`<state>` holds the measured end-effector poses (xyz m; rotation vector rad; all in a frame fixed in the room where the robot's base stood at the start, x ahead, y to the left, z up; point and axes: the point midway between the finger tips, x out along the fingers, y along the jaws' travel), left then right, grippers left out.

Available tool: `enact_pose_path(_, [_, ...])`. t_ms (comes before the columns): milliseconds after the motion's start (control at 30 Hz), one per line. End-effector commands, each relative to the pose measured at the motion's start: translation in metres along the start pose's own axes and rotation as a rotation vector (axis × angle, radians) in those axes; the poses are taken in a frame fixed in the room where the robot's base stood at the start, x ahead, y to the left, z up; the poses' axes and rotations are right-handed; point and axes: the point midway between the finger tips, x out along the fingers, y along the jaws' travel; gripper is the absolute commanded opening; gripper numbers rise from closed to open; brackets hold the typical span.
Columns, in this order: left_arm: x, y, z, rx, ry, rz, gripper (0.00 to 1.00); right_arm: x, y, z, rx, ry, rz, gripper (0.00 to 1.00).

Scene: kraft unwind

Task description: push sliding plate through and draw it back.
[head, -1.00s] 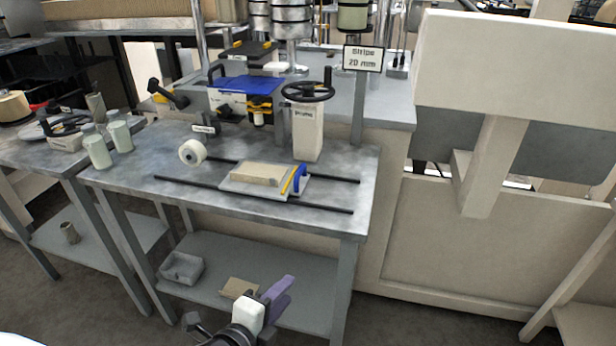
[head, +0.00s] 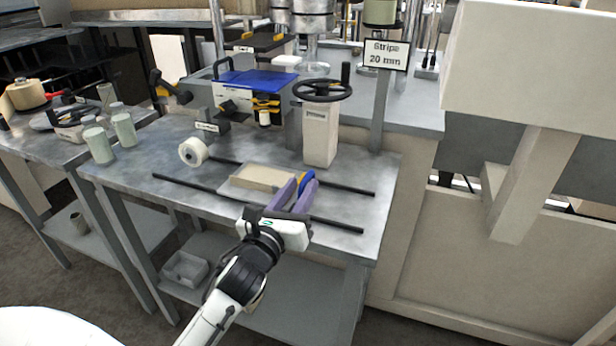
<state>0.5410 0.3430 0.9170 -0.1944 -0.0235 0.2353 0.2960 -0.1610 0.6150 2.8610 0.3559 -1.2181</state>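The sliding plate (head: 229,187) is a flat pale plate on the steel table, between two dark rails (head: 205,193). A beige block (head: 262,177) lies on it. A blue handle (head: 311,183) stands at its right end, partly hidden by my gripper. My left gripper (head: 298,182) reaches in from below, over the front rail, with its purple fingers pointing toward the handle. The fingers are apart. They overlap the plate's right end in the picture; I cannot tell whether they touch the handle. The yellow strip by the handle is now hidden. My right gripper is not in view.
A white roll (head: 193,152) sits left of the plate. A beige post with a dark handwheel (head: 321,130) stands close behind the handle. A sign post (head: 381,100) rises at the back right. The table's front left is clear.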

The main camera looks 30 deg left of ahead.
Motion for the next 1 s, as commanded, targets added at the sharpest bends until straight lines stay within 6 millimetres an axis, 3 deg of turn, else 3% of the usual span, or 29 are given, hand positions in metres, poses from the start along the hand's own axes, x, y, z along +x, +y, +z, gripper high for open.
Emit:
enact_pose_path(233, [0.036, 0.0, 0.0, -0.001, -0.001, 0.0, 0.29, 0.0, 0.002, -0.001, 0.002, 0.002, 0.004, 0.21])
enact_pose_path(633, [0.044, 0.0, -0.001, -0.001, 0.001, 0.0, 0.29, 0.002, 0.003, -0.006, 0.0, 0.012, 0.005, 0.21])
enact_pose_path(800, [0.044, 0.0, -0.001, -0.001, 0.001, 0.0, 0.01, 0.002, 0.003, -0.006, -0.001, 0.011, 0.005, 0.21])
enact_pose_path(1000, [0.044, -0.001, -0.001, -0.002, 0.001, -0.001, 0.0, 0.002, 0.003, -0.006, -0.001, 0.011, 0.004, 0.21])
